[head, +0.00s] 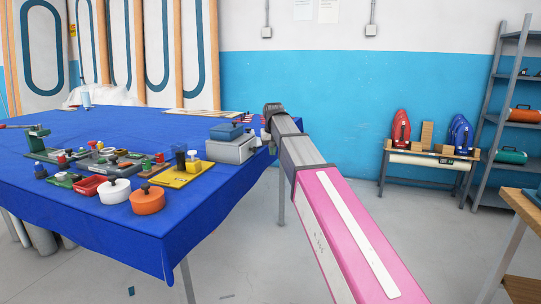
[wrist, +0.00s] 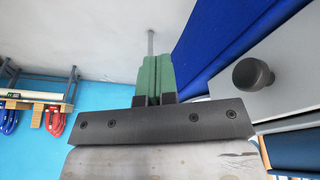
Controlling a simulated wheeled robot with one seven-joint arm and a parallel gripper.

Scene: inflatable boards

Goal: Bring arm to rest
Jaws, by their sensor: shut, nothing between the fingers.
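My arm (head: 340,225), pink with a grey forearm, reaches forward beside the right edge of the blue table. Its dark wrist joint (head: 273,110) is at the far end, near the table's right corner. My gripper (wrist: 157,62) shows in the wrist view with its two green fingers together, shut and empty. In the head view the fingers cannot be made out. A grey box (head: 232,150) stands on the table's right edge, left of my wrist. In the wrist view a grey surface with a dark knob (wrist: 253,74) is close to the right of the fingers.
The blue-covered table (head: 110,225) holds several pots and fittings, including an orange pot (head: 147,199) and a yellow tray (head: 182,175). A low bench (head: 430,161) with red and blue items and a shelf rack (head: 490,110) stand right. The floor between is clear.

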